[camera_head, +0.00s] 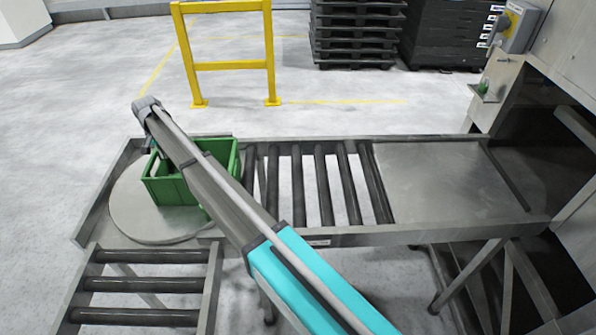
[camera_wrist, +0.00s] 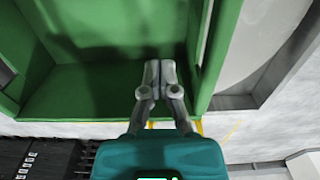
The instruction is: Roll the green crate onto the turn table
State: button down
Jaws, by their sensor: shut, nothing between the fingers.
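The green crate (camera_head: 168,191) stands upright and open-topped over the round grey turn table (camera_head: 128,208) at the left end of the conveyor. Its right side is close to the first rollers; my arm hides part of it, so I cannot tell whether it overhangs the plate. In the wrist view the crate (camera_wrist: 85,92) fills the upper left, with its inside showing. My gripper (camera_wrist: 160,68) is shut and empty, its fingertips in front of the crate's inside, near a wall. I cannot tell whether they touch. In the head view the fingers are mostly hidden behind my arm.
The roller conveyor (camera_head: 324,184) runs right to a flat metal plate (camera_head: 440,180) by the machine opening. Another roller section (camera_head: 140,285) leads toward the front left. A yellow barrier (camera_head: 232,66) and black pallets (camera_head: 358,35) stand behind. Floor behind the turn table is clear.

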notch_tip(320, 180, up, 8)
jog(key=p, duration=0.8)
jog(key=shift+r, duration=0.2)
jog(key=shift+d, duration=0.15)
dwell(0.3)
jog(key=s+d+f+b, duration=0.2)
jog(key=s+d+b, duration=0.1)
jog(key=d, duration=0.8)
jog(key=s+d+f+b, duration=0.2)
jog(key=d+f, duration=0.1)
jog(key=d, duration=0.8)
jog(key=s+d+f+b, duration=0.2)
jog(key=s+d+b, duration=0.1)
jog(key=d, duration=0.8)
jog(key=s+d+f+b, duration=0.3)
jog(key=s+d, duration=0.7)
jog(key=d, duration=0.2)
jog(key=s+d+f+b, duration=0.3)
jog(key=s+d+f, duration=0.1)
jog(key=s+d, duration=0.6)
jog(key=d, duration=0.2)
jog(key=shift+d+f+b, duration=0.25)
jog(key=shift+d+b, duration=0.1)
jog(key=shift+s, duration=0.2)
